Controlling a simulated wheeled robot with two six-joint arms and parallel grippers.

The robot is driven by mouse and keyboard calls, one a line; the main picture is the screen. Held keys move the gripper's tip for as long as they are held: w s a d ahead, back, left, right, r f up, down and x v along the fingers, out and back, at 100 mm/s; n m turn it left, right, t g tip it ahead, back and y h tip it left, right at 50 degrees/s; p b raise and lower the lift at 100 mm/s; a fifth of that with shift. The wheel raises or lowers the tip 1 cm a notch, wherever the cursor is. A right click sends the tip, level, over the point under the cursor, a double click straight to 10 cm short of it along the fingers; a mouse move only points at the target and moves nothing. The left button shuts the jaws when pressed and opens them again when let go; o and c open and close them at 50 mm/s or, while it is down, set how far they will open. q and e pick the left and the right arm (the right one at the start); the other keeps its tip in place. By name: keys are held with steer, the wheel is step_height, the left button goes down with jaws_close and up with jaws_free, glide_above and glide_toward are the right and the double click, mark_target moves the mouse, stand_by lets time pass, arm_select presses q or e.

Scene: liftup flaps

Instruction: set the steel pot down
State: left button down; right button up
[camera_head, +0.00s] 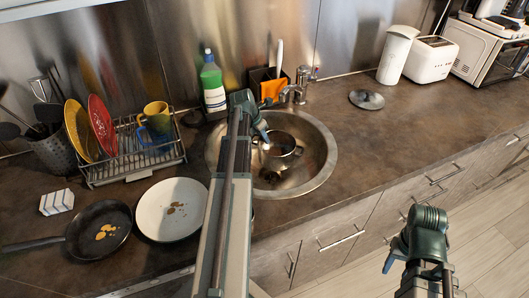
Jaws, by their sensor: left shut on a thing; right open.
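The steel pot (284,157) is in the round sink (318,172), upright as far as I can tell. Its left side is partly hidden by my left arm. My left gripper (265,140) reaches over the sink from the front and is shut on the pot at its near left side. I cannot tell whether the pot's base touches the sink bottom. My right gripper (389,262) is open and empty, in front of the counter over the floor, well apart from the pot.
A dark round lid (366,99) lies on the counter right of the sink, with free counter (400,130) around it. The faucet (296,92) stands behind the sink. A dish rack (135,160), white plate (170,210) and frying pan (98,228) are at left.

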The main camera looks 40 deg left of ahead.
mark_target(266, 147)
arm_select(q)
step_height(266, 147, down, 4)
steer(key=b, duration=0.3)
steer(key=shift+b, duration=0.4)
steer(key=shift+r, duration=0.15)
steer(key=c, duration=1)
jaws_free()
steer(key=p+v, duration=1.1)
steer(key=v, duration=0.1)
